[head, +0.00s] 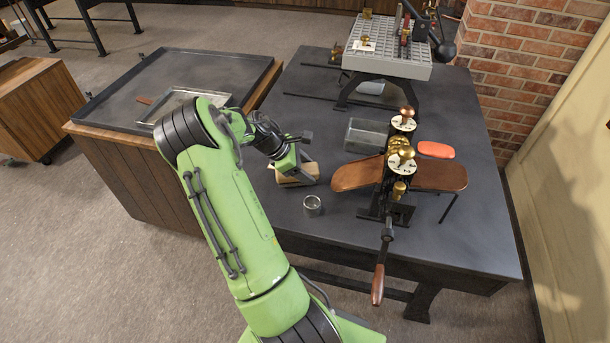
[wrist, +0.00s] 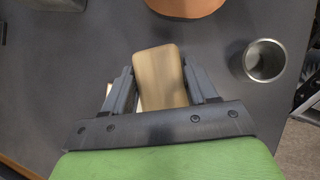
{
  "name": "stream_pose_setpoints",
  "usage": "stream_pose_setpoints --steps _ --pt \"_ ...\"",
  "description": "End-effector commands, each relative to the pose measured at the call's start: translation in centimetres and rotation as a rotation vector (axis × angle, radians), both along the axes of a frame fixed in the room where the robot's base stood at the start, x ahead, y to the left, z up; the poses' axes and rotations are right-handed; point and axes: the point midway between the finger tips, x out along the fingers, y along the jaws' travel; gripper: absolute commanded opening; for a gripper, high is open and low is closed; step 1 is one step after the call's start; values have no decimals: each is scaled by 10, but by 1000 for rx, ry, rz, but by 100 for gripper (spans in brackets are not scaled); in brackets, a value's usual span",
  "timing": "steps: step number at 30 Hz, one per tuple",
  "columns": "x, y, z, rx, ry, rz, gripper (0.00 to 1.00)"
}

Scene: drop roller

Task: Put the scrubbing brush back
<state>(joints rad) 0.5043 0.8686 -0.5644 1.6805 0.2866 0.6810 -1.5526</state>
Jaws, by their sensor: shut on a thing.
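The scrubbing brush (head: 299,174) shows as a pale wooden block near the left edge of the dark table. In the wrist view its wooden back (wrist: 160,78) lies between the two fingers of my gripper (wrist: 160,70). My gripper (head: 292,165) is shut on it. A paler part shows beside the left finger in the wrist view; I cannot tell whether it is bristles. The brush's underside is hidden, and I cannot tell whether it touches the tabletop.
A small metal cup (head: 312,206) stands close to the brush and also shows in the wrist view (wrist: 264,61). The press (head: 398,180) with its brown wooden board (head: 356,175), a metal bin (head: 366,138) and an orange-red object (head: 436,150) are to the right.

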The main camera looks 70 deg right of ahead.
Motion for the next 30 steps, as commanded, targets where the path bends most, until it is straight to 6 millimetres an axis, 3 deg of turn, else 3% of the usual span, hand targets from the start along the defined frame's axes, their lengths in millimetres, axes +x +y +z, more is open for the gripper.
stream_pose_setpoints --steps 1,10,11,16,25,30 --pt "-1 0 -9 0 1 -2 9" --pt "0 0 -10 -1 1 -1 9" --pt "0 0 -10 -1 1 -1 59" --pt "0 0 -10 -1 1 0 83" --pt "0 0 -6 -1 -1 0 83" --pt "18 12 24 -4 -3 6 83"
